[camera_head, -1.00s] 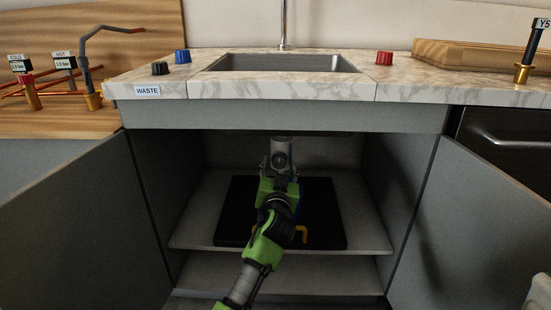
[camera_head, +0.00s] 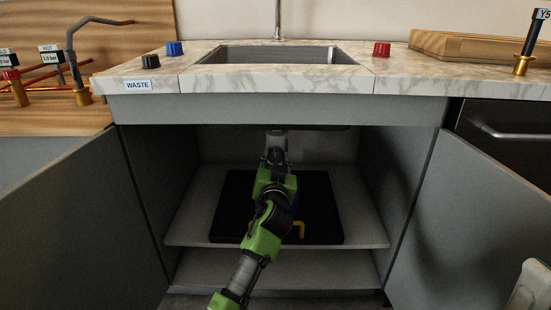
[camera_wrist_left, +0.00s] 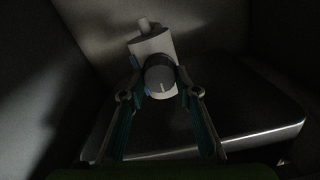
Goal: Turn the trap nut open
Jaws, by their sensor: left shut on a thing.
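The trap (camera_wrist_left: 146,42) is a pale grey body with a short pipe on top, in the left wrist view. Its dark grey round nut (camera_wrist_left: 160,78) faces the wrist camera and carries a thin light mark on its face. My left gripper (camera_wrist_left: 161,88) has one finger on each side of the nut and is shut on it. In the head view my left gripper (camera_head: 275,158) is inside the cabinet under the sink and hides most of the trap. The trap's top (camera_head: 276,138) shows just above it.
Open doors (camera_head: 75,225) stand at both sides. The sink (camera_head: 280,54) is above.

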